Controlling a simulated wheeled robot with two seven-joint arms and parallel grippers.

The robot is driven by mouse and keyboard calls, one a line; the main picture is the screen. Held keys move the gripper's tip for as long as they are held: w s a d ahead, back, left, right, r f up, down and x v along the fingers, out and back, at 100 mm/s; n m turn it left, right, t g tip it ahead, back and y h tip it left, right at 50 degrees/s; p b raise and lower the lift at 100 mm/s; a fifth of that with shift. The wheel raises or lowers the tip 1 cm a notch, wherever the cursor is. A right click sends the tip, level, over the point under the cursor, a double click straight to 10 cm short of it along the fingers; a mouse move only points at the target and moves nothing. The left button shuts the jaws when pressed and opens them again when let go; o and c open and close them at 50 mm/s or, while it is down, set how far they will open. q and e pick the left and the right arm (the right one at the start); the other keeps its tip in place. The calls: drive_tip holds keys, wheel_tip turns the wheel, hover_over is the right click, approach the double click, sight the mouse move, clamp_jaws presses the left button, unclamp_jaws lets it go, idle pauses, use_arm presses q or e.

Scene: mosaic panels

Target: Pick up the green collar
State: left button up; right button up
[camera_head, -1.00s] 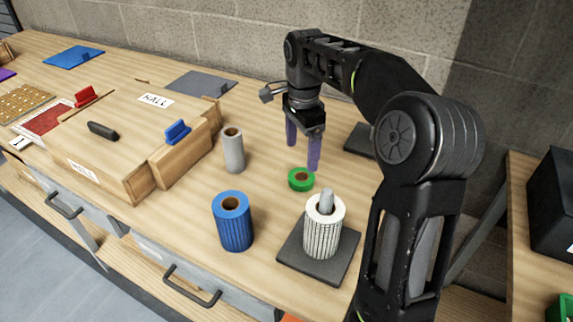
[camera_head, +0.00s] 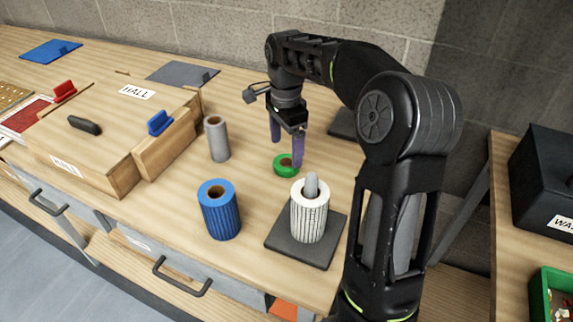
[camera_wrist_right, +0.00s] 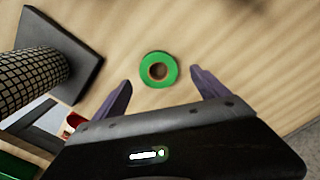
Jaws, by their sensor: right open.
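The green collar (camera_head: 281,168) is a short ring with a brown hole, lying flat on the wooden bench. In the right wrist view the collar (camera_wrist_right: 147,79) lies beyond and between the spread fingertips, with bare wood around it. The same gripper (camera_wrist_right: 161,82) shows two purple fingers wide apart in the wrist view. I cannot tell the exact height above the collar. My left gripper is not in view.
A white patterned cylinder (camera_head: 296,215) stands around a grey peg on a dark square base (camera_head: 283,250) close in front of the collar. A blue cylinder (camera_head: 220,218) and a grey cylinder (camera_head: 217,143) stand to the left. A wooden box (camera_head: 95,160) stands further left.

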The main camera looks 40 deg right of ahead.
sight(287, 159)
wheel_tip(287, 159, down, 5)
drive_tip(key=shift+s+r+p, duration=0.15)
drive_tip(key=shift+p, duration=0.15)
drive_tip(key=shift+c, duration=0.3)
drive_tip(key=c, duration=1.4)
